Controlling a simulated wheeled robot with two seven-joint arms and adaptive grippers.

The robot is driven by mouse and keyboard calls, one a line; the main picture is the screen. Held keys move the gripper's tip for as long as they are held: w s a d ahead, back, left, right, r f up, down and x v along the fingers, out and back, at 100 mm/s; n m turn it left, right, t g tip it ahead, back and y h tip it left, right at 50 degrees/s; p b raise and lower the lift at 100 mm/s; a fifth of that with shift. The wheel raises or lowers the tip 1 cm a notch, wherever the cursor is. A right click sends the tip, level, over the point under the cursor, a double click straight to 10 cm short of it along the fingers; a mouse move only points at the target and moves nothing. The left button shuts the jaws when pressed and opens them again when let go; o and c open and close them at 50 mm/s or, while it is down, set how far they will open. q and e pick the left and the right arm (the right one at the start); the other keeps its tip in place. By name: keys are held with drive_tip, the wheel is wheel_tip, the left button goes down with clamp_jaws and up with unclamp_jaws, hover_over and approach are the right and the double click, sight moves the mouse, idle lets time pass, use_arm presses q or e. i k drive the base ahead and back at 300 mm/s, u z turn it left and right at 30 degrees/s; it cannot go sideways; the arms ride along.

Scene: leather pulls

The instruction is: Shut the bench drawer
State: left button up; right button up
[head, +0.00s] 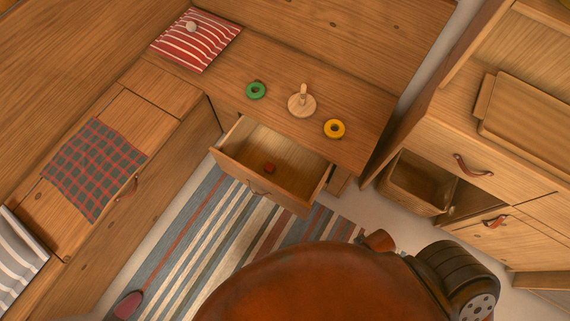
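The bench drawer (300,163) is pulled out from under the wooden bench (352,108) in the middle of the head view. Its front panel, with a small leather pull (259,191), stands well clear of the bench front and faces my body. A small red block (269,167) lies inside on the drawer's floor. Neither of my grippers shows in the head view, so nothing of mine is seen touching the drawer.
On the bench top are a green ring (256,90), a wooden peg stand (302,104), a yellow ring (334,128) and a red striped cushion (196,42). A cabinet (470,150) with a basket (418,186) stands right. A striped rug (190,235) covers the floor before the drawer.

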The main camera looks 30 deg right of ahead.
sight(300, 173)
drive_tip(key=z, duration=0.5)
drive_tip(key=k, duration=0.8)
drive_tip(key=z, duration=0.75)
drive_tip(key=k, duration=0.75)
drive_tip(key=u, duration=0.6)
drive_tip(key=i, duration=0.9)
drive_tip(key=z, duration=0.05)
drive_tip(key=k, duration=0.25)
drive_tip(key=z, duration=0.65)
drive_tip(key=i, duration=0.35)
drive_tip(key=u, duration=0.15)
